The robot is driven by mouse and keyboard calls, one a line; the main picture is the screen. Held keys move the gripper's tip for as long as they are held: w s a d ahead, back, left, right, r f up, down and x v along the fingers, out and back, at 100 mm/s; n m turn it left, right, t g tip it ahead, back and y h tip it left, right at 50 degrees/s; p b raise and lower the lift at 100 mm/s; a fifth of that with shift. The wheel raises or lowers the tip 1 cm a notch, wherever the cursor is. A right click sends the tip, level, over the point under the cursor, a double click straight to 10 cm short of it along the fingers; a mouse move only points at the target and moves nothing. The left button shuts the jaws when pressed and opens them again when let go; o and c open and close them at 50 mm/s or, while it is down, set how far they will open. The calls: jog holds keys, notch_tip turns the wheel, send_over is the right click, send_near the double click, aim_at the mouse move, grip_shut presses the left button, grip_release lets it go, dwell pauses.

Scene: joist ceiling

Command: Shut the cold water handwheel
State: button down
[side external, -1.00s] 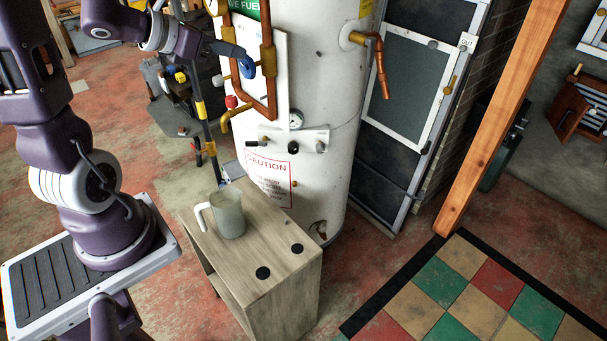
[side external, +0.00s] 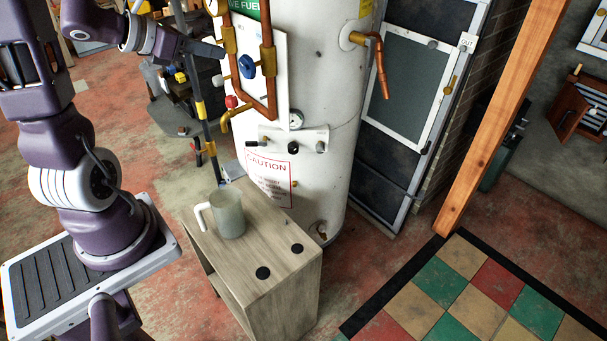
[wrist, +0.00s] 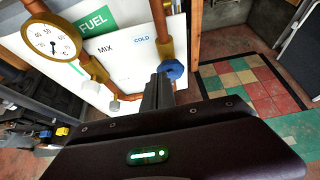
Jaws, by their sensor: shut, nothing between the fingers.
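The blue cold water handwheel (side external: 247,67) is on the copper and brass pipework at the front of the white tank. In the wrist view the blue handwheel (wrist: 172,69) shows just beyond my fingertips, below the word COLD on the white panel. My gripper (side external: 220,50) is to the left of the handwheel in the side view, with a small gap between them. In the wrist view my gripper's fingers (wrist: 160,80) are together and empty. How far the wheel is turned cannot be told.
A red handwheel (side external: 232,102) sits lower left on the pipework above a brass spout (side external: 226,122). A round gauge (wrist: 52,41) and copper pipes stand close to the left of my fingers. Below, a frosted jug (side external: 228,215) stands on a wooden cabinet (side external: 285,270).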

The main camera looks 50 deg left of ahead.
jog(key=shift+w, duration=2.3)
jog(key=shift+d+f, duration=0.1)
jog(key=shift+f, duration=0.05)
jog(key=shift+d, duration=0.55)
jog(key=shift+d+r, duration=0.2)
jog(key=shift+d, duration=0.15)
jog(key=shift+d+f, duration=0.15)
jog(key=shift+d, duration=0.65)
jog(key=s, duration=0.6)
jog(key=shift+d+r, duration=0.15)
jog(key=shift+r, duration=0.2)
